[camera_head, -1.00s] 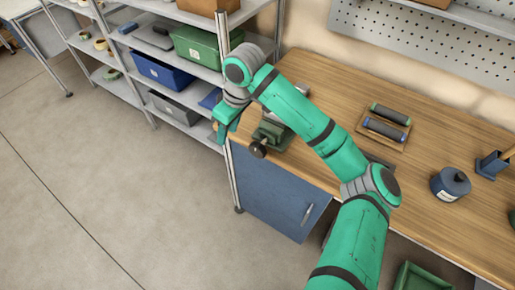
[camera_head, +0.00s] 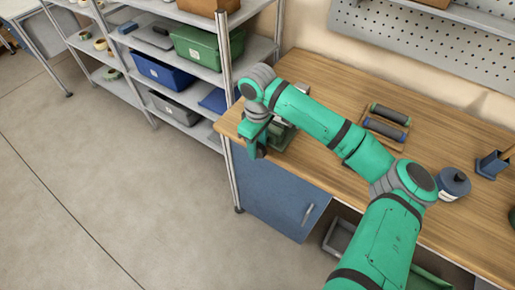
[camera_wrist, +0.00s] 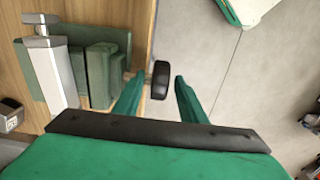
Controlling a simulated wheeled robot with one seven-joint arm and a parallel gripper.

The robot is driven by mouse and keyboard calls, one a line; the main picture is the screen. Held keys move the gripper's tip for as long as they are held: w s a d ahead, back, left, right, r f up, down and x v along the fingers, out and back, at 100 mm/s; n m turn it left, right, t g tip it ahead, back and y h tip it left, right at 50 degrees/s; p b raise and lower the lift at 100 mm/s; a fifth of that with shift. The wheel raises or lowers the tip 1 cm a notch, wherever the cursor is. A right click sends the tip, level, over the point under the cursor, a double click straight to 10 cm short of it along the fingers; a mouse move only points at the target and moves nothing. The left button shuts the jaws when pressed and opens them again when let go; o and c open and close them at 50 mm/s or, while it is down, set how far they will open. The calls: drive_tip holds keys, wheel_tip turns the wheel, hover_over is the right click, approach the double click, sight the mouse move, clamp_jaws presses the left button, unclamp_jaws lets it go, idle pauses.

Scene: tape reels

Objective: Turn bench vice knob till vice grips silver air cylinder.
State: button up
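The green bench vice (camera_wrist: 99,75) sits at the bench edge in the wrist view; part of it shows beside my gripper in the head view (camera_head: 284,136). Its black knob (camera_wrist: 161,80) sticks out past the edge. The silver air cylinder (camera_wrist: 48,75) lies left of the green vice blocks; I cannot tell whether both jaws touch it. My gripper (camera_wrist: 160,85) is open, with one finger on each side of the knob and gaps visible. In the head view my gripper (camera_head: 256,142) hides the knob.
The wooden bench top (camera_head: 340,90) holds a tray with two rollers (camera_head: 387,122) and a dark blue round container (camera_head: 454,184). A shelf post (camera_head: 229,100) stands close left of my gripper. Open floor lies left of the bench.

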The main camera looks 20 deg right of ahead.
drive_tip(key=shift+f, duration=0.9)
clamp_jaws()
